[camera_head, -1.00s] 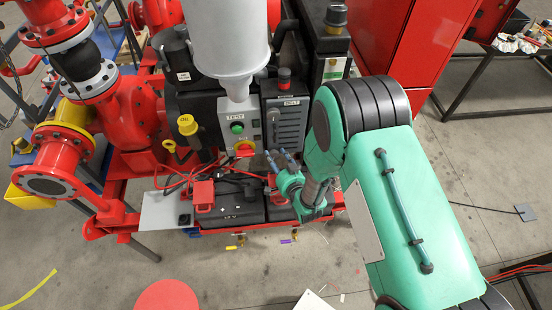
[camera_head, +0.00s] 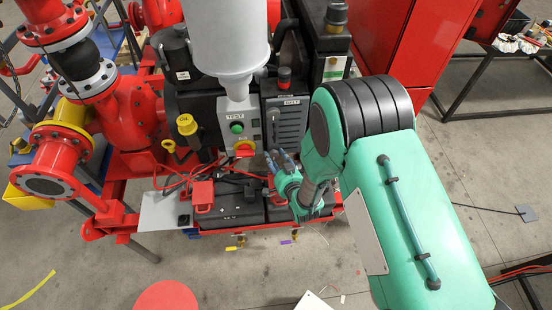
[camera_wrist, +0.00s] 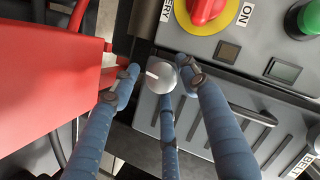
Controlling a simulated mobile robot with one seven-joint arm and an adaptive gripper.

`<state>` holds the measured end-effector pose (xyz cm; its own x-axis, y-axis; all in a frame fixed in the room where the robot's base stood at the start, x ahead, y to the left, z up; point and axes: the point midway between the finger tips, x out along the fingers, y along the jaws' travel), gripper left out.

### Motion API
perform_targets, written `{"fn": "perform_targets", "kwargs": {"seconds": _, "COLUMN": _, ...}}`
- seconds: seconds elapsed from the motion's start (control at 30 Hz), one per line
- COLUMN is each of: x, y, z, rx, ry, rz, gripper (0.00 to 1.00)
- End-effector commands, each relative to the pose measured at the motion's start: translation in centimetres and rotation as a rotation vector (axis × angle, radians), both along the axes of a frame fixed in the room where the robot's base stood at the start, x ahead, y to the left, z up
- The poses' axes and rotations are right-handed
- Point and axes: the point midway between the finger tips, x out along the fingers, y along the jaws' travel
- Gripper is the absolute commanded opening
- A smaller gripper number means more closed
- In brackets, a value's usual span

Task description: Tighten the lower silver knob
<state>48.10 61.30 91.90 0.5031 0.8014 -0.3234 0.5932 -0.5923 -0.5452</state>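A round silver knob (camera_wrist: 161,76) with a white pointer line shows in the wrist view, at the edge of the grey control panel (camera_wrist: 228,62). In the head view I cannot make it out behind my gripper. My gripper (camera_head: 279,158) reaches the lower part of the panel front. In the wrist view its blue fingers (camera_wrist: 160,84) are spread around the knob, one on the left, one on the right and one below. A gap shows between the left fingertip and the knob. The right fingertip is close to the knob; I cannot tell if it touches.
A red and yellow rotary switch (camera_wrist: 207,12) sits just above the knob, and a green button (camera_wrist: 306,18) is at the upper right. A red box (camera_wrist: 50,75) stands close on the left. Black batteries with red clamps (camera_head: 203,191) lie below the panel.

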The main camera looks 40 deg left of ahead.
Motion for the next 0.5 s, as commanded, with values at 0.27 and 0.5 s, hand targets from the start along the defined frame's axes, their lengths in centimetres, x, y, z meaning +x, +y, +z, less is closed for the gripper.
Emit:
{"fn": "perform_targets", "kwargs": {"seconds": 0.27, "x": 0.11, "y": 0.01, "z": 0.09, "rx": 0.002, "ry": 0.0, "rz": -0.001, "gripper": 0.53}}
{"fn": "perform_targets", "kwargs": {"seconds": 0.5, "x": -0.1, "y": -0.37, "z": 0.28, "rx": 0.002, "ry": -0.001, "rz": -0.002, "gripper": 0.53}}
